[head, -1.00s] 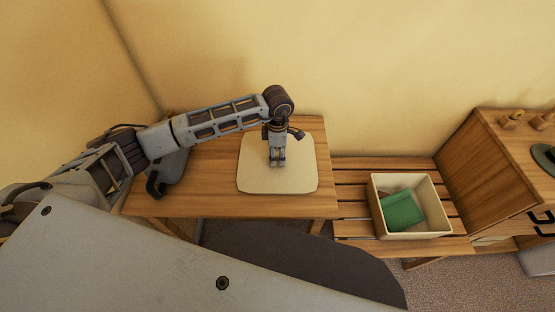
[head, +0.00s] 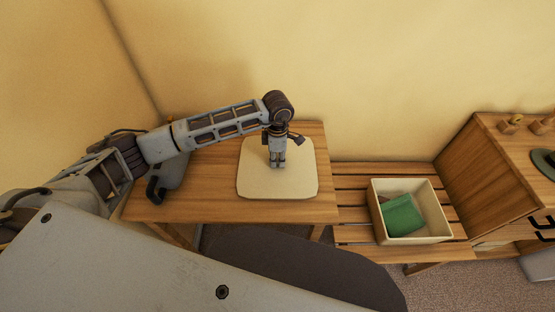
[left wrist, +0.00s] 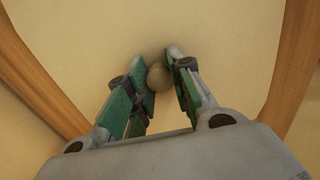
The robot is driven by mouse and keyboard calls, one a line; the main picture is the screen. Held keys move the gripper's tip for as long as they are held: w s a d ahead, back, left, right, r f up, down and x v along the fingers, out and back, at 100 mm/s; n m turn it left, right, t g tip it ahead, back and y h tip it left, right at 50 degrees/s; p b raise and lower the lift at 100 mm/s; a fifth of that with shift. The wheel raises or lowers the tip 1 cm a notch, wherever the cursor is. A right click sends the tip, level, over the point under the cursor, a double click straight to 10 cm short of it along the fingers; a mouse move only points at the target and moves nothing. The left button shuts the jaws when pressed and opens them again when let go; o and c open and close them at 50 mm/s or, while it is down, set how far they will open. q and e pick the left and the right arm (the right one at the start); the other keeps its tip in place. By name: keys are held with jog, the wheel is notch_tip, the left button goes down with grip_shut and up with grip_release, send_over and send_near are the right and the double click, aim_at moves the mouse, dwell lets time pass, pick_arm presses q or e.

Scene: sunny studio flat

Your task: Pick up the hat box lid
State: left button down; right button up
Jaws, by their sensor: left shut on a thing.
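The hat box lid (head: 256,181) is a flat, cream, roughly square panel with cut corners. It is over the wooden side table (head: 207,197) in the head view; I cannot tell whether it touches the tabletop. In the left wrist view the lid (left wrist: 110,30) fills most of the picture, with a small round knob (left wrist: 158,77) in its middle. My left gripper (head: 277,163) points straight down over the lid's centre. Its green-padded fingers (left wrist: 159,80) are shut on the knob, one on each side. My right gripper is not in view.
An open cream box (head: 409,239) with a green item (head: 402,215) inside stands on a slatted bench (head: 349,217) to the right. Walls close off the back and left.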

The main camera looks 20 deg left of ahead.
aim_at(277, 159)
pick_arm(q)
jog(key=shift+r+p, duration=0.45)
jog(key=shift+r, duration=0.5)
notch_tip(277, 159, up, 6)
jog(key=p, duration=0.2)
jog(key=shift+p, duration=0.4)
jog(key=shift+r, duration=0.65)
jog(key=shift+r+p, duration=0.3)
jog(key=shift+p, duration=0.05)
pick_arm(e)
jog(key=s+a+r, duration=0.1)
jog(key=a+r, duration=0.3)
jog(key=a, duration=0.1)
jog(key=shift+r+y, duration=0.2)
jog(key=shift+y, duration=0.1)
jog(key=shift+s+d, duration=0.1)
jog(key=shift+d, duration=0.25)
